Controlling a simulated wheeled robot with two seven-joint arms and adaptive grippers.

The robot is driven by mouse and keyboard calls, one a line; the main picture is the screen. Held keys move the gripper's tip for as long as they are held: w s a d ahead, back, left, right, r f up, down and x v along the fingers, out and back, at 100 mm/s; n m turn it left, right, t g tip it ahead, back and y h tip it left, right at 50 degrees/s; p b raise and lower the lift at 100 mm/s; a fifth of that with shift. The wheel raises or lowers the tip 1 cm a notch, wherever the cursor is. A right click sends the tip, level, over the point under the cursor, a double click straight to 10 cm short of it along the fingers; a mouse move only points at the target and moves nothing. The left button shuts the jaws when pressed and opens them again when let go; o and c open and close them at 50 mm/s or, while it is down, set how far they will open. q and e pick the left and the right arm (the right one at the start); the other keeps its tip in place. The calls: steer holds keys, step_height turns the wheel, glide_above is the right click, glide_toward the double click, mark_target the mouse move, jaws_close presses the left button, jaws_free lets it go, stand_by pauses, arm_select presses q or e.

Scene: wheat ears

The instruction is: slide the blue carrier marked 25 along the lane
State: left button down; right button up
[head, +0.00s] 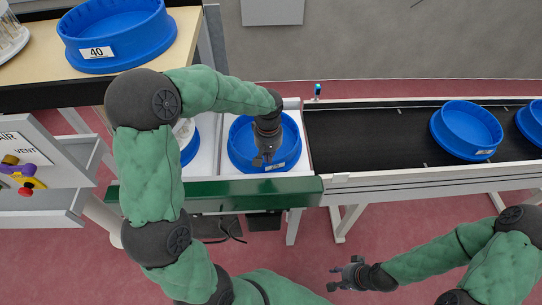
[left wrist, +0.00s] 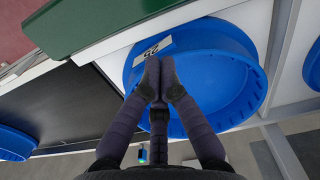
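The blue carrier marked 25 (head: 236,150) is a round, open tub with a white label on its near side. It stands on the white lane (head: 206,160), left of the black belt. It also shows in the left wrist view (left wrist: 225,100), label beside my fingertips. My left gripper (head: 263,160) points down over the carrier's near part, inside its outline. Its fingertips are close together in the left wrist view (left wrist: 159,70), with nothing seen between them. Whether they touch the wall is unclear. My right gripper (head: 333,279) is open and empty, low in front of the lane.
A green rail (head: 240,193) runs along the lane's near side. The black belt (head: 365,135) is clear up to a blue carrier (head: 466,130); another stands at the right edge. A further blue carrier (head: 190,148) is partly behind my arm. Carrier 40 (head: 118,35) stands on a table.

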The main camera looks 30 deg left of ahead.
mark_target(269, 174)
arm_select(q)
step_height(269, 174, down, 8)
steer(key=shift+f+b, duration=0.15)
steer(key=shift+b, duration=0.9)
steer(key=shift+w+a, duration=1.05)
steer(key=shift+w, duration=0.3)
steer(key=shift+p, duration=0.3)
step_height(269, 174, up, 10)
steer(key=p, duration=0.6)
steer(key=shift+p, duration=0.3)
